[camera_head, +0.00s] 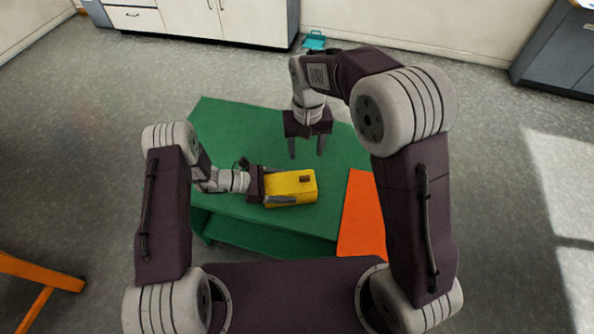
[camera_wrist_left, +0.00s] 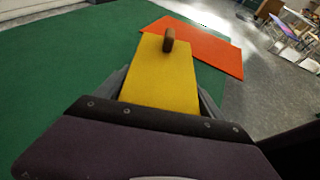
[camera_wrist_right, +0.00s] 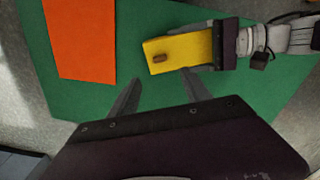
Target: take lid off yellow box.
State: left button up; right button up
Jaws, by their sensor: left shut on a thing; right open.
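The yellow box (camera_head: 282,184) rests on the green table. Its yellow top carries a small brown knob (camera_head: 305,179) near the end away from my left gripper; the knob also shows in the left wrist view (camera_wrist_left: 169,40) and right wrist view (camera_wrist_right: 160,58). The seam between lid and box cannot be made out. My left gripper (camera_head: 285,187) is shut on the box, with a finger along each long side. My right gripper (camera_head: 306,153) is open and empty, pointing down, just behind the box and apart from it.
The green table (camera_head: 235,125) is clear behind and left of the box. A flat orange sheet (camera_head: 357,215) lies at the table's right side, close to the box. A teal object (camera_head: 314,40) stands on the floor by the white cabinets (camera_head: 200,20).

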aim_at(305, 176)
notch_tip(305, 176, down, 12)
jog(key=shift+f, duration=0.1)
dwell(0.4)
jog(key=shift+c, duration=0.3)
grip_shut()
jog(key=shift+r, duration=0.25)
jog(key=shift+r, duration=1)
